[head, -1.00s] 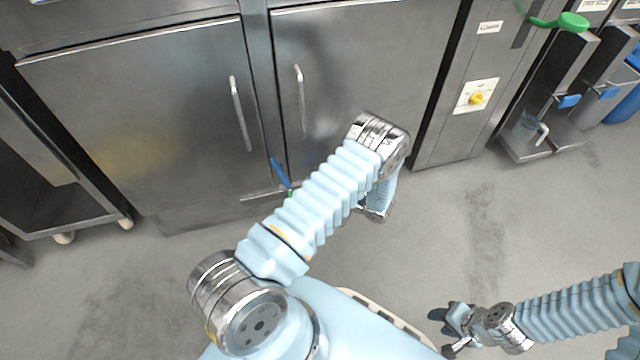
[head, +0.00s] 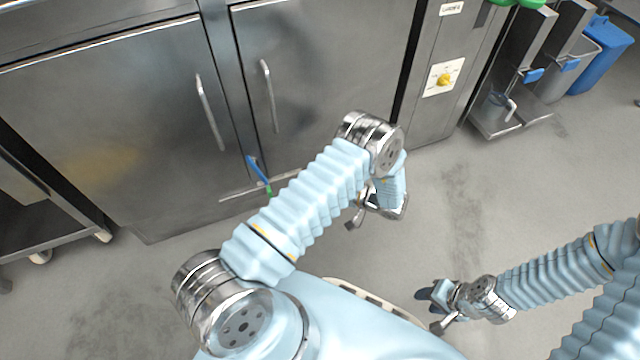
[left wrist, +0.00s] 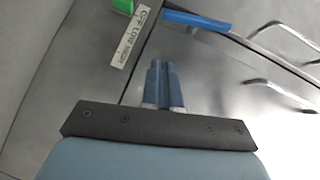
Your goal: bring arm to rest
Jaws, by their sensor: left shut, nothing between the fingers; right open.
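My left arm reaches up across the middle of the head view, and its wrist bends down at the end. My left gripper (head: 354,219) hangs below it there, partly hidden by the wrist. In the left wrist view, its two blue fingers (left wrist: 159,70) are shut together and hold nothing. My right arm comes in from the right edge of the head view. My right gripper (head: 431,309) is open and empty, low over the floor near my base.
Steel cabinets (head: 330,75) with vertical handles stand ahead. A blue tool (head: 257,168) shows beside my left forearm. A panel with a yellow knob (head: 445,79) is right of the cabinets. Bins, one blue (head: 604,58), stand far right. The floor (head: 470,190) between is clear.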

